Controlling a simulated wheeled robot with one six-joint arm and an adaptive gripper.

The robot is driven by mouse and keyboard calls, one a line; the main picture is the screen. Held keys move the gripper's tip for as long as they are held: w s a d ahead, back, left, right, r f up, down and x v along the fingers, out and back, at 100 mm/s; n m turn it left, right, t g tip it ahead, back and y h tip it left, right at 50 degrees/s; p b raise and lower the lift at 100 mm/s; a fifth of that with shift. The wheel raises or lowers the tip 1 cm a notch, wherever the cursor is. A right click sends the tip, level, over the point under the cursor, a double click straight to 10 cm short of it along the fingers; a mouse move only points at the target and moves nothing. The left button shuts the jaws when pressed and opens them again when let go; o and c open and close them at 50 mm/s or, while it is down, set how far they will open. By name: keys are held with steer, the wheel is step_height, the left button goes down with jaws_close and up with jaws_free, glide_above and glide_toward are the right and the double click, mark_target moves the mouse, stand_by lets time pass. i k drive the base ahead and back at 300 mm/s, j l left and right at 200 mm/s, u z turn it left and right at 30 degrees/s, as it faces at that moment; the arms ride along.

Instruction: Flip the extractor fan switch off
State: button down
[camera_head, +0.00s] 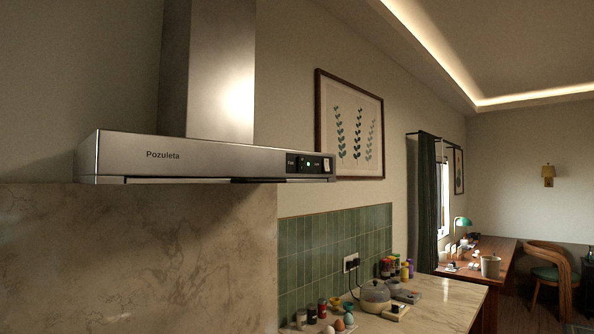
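The extractor hood (215,158) is a steel unit with a tall chimney, mounted on the wall above a marble splashback. Its front bears the word "Pozuleta". A small black control panel (308,163) sits at the right end of the front edge. The panel holds a small lit green indicator and a pale switch (326,164) at its right side. The panel lettering is too small to read with certainty, and I cannot tell which way the switch is tipped. My gripper does not show in this view.
Below, a counter (440,300) holds a kettle (374,295), several small jars and bottles, and egg-shaped items. A wall socket (351,262) has plugs in it. A framed plant picture (349,125) hangs right of the hood. A desk (490,255) and chair (551,268) stand farther back.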

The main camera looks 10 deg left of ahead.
mark_target(301, 160)
steer(key=i+l+u, duration=0.45)
steer(key=i+l, duration=0.6)
steer(key=l, duration=0.05)
